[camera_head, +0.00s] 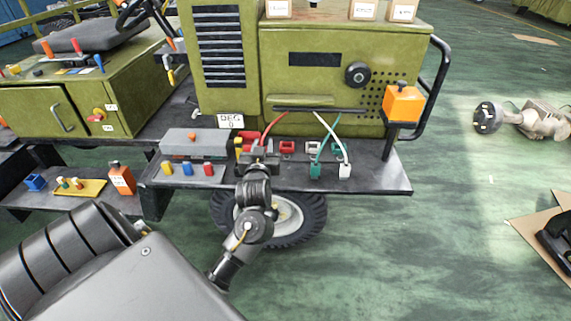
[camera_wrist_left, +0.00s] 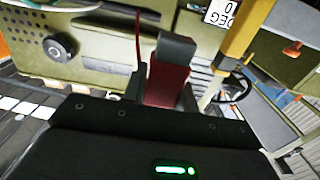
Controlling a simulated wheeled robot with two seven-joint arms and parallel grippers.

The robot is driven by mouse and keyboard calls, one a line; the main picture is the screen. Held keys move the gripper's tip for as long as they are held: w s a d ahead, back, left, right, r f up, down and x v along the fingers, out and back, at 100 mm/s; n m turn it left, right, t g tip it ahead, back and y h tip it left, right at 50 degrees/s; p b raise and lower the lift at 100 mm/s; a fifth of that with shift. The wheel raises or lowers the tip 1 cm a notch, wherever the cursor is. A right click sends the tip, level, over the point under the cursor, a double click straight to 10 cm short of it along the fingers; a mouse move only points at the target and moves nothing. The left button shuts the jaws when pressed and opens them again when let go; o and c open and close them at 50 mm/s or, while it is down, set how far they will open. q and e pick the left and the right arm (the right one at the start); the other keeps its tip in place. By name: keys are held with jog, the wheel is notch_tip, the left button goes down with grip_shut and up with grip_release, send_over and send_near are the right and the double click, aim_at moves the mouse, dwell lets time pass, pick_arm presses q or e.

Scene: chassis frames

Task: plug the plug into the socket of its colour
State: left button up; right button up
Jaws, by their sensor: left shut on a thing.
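My left gripper (camera_head: 260,160) is at the front shelf, below the red cable. It is shut on the red plug (camera_wrist_left: 168,85), which shows between the dark fingers in the wrist view; in the head view the gripper hides most of it. The red socket (camera_head: 287,147) sits to the right of the gripper, at the back of the shelf, apart from it. A white socket (camera_head: 313,147) is right of that. A green plug (camera_head: 315,171) and a white plug (camera_head: 345,170) stand on the shelf with their cables rising behind. My right gripper is out of view.
A grey box (camera_head: 195,143) and several small coloured pieces lie on the shelf left of the gripper. An orange box (camera_head: 403,104) stands at the right end by a black rail (camera_head: 438,85). The green vehicle panel (camera_head: 330,45) closes off the back.

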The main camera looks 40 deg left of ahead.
pick_arm(q)
jog(key=w+f, duration=0.2)
jog(key=w+d+f, duration=0.1)
jog(key=w+f, duration=0.1)
jog(key=w, duration=0.1)
jog(key=w+d+f, duration=0.1)
jog(key=w+f, duration=0.1)
jog(key=shift+w+f, duration=0.2)
jog(key=shift+f, duration=0.05)
jog(key=shift+w+f, duration=0.2)
jog(key=shift+f, duration=0.35)
jog(key=shift+w+f, duration=0.2)
jog(key=shift+f, duration=0.3)
jog(key=shift+f+p, duration=0.35)
jog(key=shift+p, duration=0.2)
jog(key=shift+f, duration=0.45)
jog(key=shift+f, duration=0.1)
jog(key=shift+f, duration=0.15)
jog(key=o, duration=1)
jog(key=shift+c, duration=0.2)
